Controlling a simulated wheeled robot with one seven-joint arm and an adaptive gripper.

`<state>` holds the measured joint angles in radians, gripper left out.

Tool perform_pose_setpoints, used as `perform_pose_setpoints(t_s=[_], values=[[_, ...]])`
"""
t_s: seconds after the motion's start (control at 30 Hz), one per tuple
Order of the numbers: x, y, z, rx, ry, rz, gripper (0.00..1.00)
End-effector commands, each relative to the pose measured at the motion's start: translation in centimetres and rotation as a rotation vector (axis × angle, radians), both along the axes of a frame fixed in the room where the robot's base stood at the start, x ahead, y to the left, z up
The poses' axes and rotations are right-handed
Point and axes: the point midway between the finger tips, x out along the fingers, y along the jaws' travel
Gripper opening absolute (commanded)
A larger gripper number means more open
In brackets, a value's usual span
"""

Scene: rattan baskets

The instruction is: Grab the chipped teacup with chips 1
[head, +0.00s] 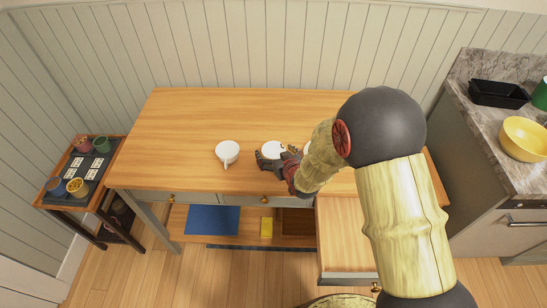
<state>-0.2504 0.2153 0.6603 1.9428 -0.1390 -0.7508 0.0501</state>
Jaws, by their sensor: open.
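A white teacup (227,149) stands on the wooden table (190,120), with its handle toward the front edge. A second white cup (272,148) stands to its right, partly hidden by my gripper. A sliver of a third white thing (306,149) shows behind my arm, mostly hidden. At this size I cannot tell which cup is chipped. My gripper (275,157) is open at the near side of the second cup. I cannot tell whether its fingers touch the cup.
A drawer (345,235) is pulled out at the table's front right. A small cart (75,178) with several cups stands at the left. A counter (480,122) with a yellow bowl (525,138) and a black tray (497,93) is at the right. The table's left and back are clear.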

Motion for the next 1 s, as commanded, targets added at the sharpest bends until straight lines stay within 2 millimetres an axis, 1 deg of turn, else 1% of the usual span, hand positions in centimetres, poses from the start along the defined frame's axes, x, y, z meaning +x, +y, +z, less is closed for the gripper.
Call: perform_pose_setpoints(t_s=[0.03,0.27,1.0], values=[[0.13,0.07,-0.23,-0.001,0.002,0.000,0.85],[0.22,0.09,-0.14,0.000,0.001,0.000,0.85],[0.21,0.09,-0.12,0.000,0.001,0.000,0.42]])
